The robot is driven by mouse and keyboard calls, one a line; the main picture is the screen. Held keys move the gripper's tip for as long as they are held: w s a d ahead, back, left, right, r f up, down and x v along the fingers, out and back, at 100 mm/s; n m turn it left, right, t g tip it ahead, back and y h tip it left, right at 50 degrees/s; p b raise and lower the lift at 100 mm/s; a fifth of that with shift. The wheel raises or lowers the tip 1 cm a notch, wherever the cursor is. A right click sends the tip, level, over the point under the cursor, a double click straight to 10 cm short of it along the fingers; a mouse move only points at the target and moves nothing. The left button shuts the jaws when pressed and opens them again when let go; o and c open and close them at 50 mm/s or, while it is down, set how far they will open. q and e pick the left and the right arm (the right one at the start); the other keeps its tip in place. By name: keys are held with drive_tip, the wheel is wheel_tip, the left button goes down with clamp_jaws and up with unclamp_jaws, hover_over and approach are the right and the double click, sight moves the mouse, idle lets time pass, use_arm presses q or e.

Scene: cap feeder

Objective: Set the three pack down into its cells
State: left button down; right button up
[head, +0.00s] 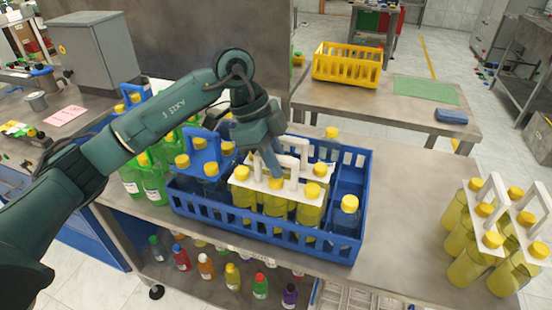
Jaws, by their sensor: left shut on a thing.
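My left gripper (272,168) is shut on the white handle of a three pack of yellow bottles (276,204). The pack hangs upright in the front middle of the blue crate (190,208). Its yellow caps stand above the rim, and the lower bottles are hidden behind the crate's slotted front wall, so I cannot tell whether they touch the floor. A second white handle (300,145) with yellow-capped bottles shows just behind. A blue-handled pack (205,150) stands in the left part of the crate. My right gripper is not in view.
A single yellow-capped bottle (347,215) stands at the crate's front right. Yellow packs with white handles (488,232) stand on the table at right. Green bottles (130,180) stand left of the crate. A yellow crate (347,65) is on the back table.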

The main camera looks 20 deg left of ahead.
use_arm(q)
drive_tip(key=shift+f, duration=0.3)
drive_tip(key=c, duration=1.4)
unclamp_jaws()
drive_tip(key=shift+o, duration=0.6)
drive_tip(key=shift+f, duration=0.2)
drive_tip(key=v, duration=1.3)
drive_tip(key=shift+r+b, duration=0.2)
drive_tip(key=shift+b, duration=0.15)
drive_tip(key=shift+s, duration=0.1)
